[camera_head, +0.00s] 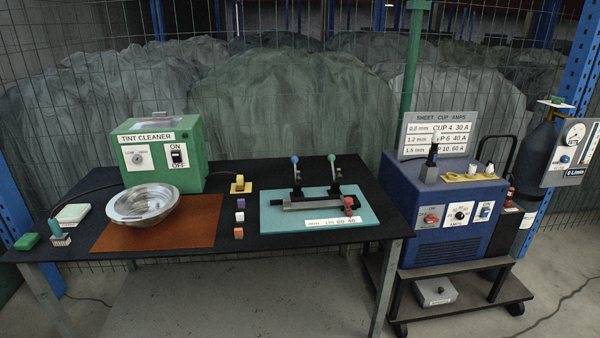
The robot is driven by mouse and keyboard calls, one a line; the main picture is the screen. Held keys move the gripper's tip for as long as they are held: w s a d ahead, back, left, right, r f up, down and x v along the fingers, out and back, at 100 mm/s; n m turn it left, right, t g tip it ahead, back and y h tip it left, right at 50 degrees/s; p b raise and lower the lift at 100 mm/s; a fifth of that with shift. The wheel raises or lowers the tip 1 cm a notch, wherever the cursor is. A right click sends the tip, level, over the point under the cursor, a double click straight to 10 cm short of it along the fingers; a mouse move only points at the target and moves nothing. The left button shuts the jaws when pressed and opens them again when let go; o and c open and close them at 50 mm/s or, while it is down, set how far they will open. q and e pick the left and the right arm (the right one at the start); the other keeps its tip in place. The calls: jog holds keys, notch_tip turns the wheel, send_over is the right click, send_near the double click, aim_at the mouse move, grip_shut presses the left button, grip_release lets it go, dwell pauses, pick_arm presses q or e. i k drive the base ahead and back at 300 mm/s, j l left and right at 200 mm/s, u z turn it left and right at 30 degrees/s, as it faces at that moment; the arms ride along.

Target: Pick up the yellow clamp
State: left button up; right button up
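Two yellow things are in view, and I cannot tell for sure which is the clamp. One is a small yellow piece (240,186) with a pale top, standing on the black table right of the green box. The other is a flat yellow piece (458,178) on top of the blue machine at the right, with small white-tipped parts standing at it. Two upright levers, one with a blue knob (295,160) and one with a green knob (332,158), stand on a teal board. Neither of my grippers is in view.
The black table (225,246) holds a green tint cleaner box (190,152), a metal bowl (143,202) on an orange mat (200,225), small coloured blocks (239,217) and the teal board (280,224). The blue machine (440,215) stands on a cart. A wire fence is behind.

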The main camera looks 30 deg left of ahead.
aim_at(240, 186)
jog(key=i+l+u, duration=0.45)
jog(key=i+l, duration=0.6)
